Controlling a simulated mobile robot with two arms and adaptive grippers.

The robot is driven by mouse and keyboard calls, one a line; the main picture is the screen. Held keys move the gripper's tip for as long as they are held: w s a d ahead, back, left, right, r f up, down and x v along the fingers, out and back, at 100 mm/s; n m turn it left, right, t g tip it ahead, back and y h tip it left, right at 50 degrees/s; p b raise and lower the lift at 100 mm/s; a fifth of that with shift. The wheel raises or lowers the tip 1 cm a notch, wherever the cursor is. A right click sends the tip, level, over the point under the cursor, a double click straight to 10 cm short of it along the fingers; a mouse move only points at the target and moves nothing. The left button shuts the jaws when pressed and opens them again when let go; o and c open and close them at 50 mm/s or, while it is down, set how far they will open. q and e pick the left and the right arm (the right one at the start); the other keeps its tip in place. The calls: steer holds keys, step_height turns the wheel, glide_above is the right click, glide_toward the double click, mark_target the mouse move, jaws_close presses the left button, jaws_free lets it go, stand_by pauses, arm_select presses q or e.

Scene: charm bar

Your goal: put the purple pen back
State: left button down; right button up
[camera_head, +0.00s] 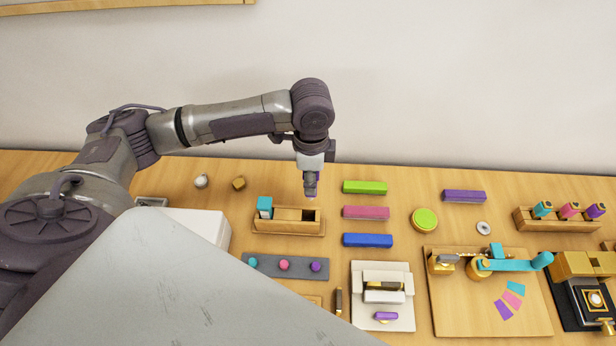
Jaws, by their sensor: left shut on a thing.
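My left gripper (311,187) points down above the right part of a small wooden box (289,230). A cyan block (265,206) stands at the box's left end. A purple-topped piece (595,211) stands in a wooden rack (525,221) at the right with a cyan (543,209) and a pink one (570,209). My right gripper is out of view.
Green (364,187), pink (366,212) and blue (368,240) bars lie right of the box. A purple bar (464,196) and a green-topped round tin (424,219) lie farther right. A wooden board with a cyan lever (515,263) fills the right front.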

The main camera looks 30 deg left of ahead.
arm_select(q)
steer(key=shift+s+r, duration=0.1)
steer(key=shift+s, duration=0.05)
steer(key=shift+s+r+p, duration=0.1)
steer(key=shift+p, duration=0.2)
steer(key=shift+a+p, duration=0.25)
steer(key=shift+p, duration=0.15)
step_height(320, 180, down, 4)
steer(key=shift+b, duration=0.5)
steer(key=shift+f, duration=1.2)
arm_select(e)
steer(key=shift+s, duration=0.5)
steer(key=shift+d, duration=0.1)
arm_select(q)
steer(key=shift+f, duration=0.1)
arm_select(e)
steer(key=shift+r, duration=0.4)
arm_select(q)
steer(key=shift+f+p, duration=0.2)
steer(key=shift+p, duration=0.25)
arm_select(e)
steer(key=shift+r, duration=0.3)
